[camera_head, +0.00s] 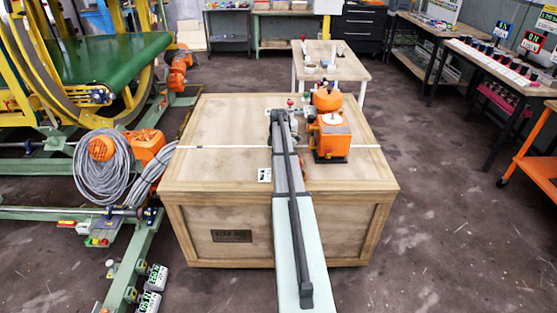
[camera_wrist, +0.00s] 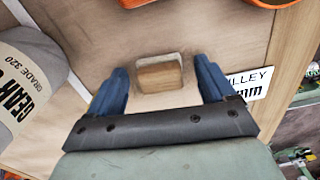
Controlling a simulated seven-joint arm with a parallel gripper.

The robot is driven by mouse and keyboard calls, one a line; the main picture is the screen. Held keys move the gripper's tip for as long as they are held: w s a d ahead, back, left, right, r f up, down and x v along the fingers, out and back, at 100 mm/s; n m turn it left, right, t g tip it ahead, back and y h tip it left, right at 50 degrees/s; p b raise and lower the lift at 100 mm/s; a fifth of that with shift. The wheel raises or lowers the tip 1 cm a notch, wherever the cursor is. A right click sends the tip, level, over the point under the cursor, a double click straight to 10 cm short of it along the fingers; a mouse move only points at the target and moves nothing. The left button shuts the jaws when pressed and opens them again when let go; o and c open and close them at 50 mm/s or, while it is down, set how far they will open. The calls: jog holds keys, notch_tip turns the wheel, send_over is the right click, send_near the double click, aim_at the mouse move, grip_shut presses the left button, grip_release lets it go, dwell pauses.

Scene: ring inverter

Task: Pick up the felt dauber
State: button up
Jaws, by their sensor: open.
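The felt dauber appears to be the small wooden block with a pale edge (camera_wrist: 158,77) in the wrist view, lying on the wooden crate top (camera_head: 225,165). My gripper (camera_wrist: 161,66) is open, with one blue finger on each side of the block and visible gaps between. The fingers do not grip it. I cannot tell how high the fingertips are above the crate. In the head view my arm reaches over the crate and hides the dauber and the fingers.
An orange machine (camera_head: 330,137) stands on the crate right of my arm. A grey rounded container marked "GRADE 320" (camera_wrist: 27,85) is left of my gripper. A white label (camera_wrist: 248,84) lies beside the right finger. The crate's front left is clear.

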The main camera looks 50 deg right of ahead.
jog(key=c, duration=1.1)
jog(key=shift+r, duration=0.1)
notch_tip(320, 180, up, 10)
jog(key=shift+f, duration=0.1)
dwell(0.3)
jog(key=o, duration=0.4)
jog(key=c, duration=0.3)
